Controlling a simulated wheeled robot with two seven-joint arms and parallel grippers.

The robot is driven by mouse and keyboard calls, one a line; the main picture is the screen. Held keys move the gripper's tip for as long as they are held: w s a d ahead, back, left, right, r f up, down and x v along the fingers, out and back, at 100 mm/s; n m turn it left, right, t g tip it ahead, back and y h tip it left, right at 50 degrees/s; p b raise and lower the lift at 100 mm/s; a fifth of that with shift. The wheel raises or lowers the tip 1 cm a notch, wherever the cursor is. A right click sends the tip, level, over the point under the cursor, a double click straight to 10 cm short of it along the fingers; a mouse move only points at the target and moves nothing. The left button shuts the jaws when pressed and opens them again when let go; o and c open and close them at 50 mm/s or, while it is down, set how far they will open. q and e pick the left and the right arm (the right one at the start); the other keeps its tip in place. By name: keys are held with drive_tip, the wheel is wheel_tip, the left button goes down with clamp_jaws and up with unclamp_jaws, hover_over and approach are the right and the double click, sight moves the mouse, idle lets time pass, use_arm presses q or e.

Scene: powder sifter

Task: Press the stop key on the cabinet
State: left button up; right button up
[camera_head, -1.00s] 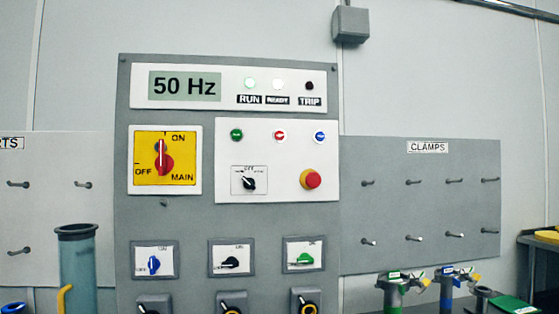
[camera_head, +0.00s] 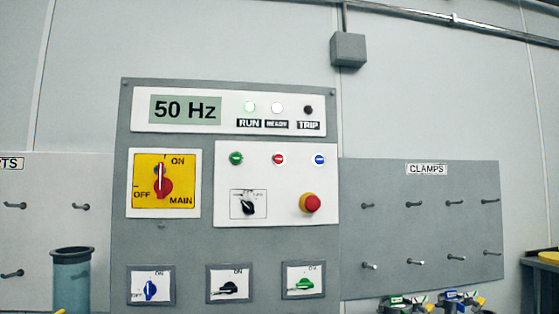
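The grey control cabinet (camera_head: 175,236) stands upright in the middle of the head view. On its white panel sit a green key (camera_head: 236,158), a red key (camera_head: 279,159) and a blue key (camera_head: 320,159) in a row. Their small symbols are too fine to read surely. A red mushroom button (camera_head: 311,203) on a yellow collar is at the panel's lower right, beside a black selector (camera_head: 248,207). The display (camera_head: 185,110) reads 50 Hz, and the RUN lamp (camera_head: 250,107) glows green. Neither of my grippers is in view.
A yellow main switch (camera_head: 165,183) is left of the panel, with several small rotary switches below. A grey CLAMPS board (camera_head: 420,230) with pegs hangs at right. A blue-grey cylinder (camera_head: 72,280) stands at lower left. The space before the keys looks clear.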

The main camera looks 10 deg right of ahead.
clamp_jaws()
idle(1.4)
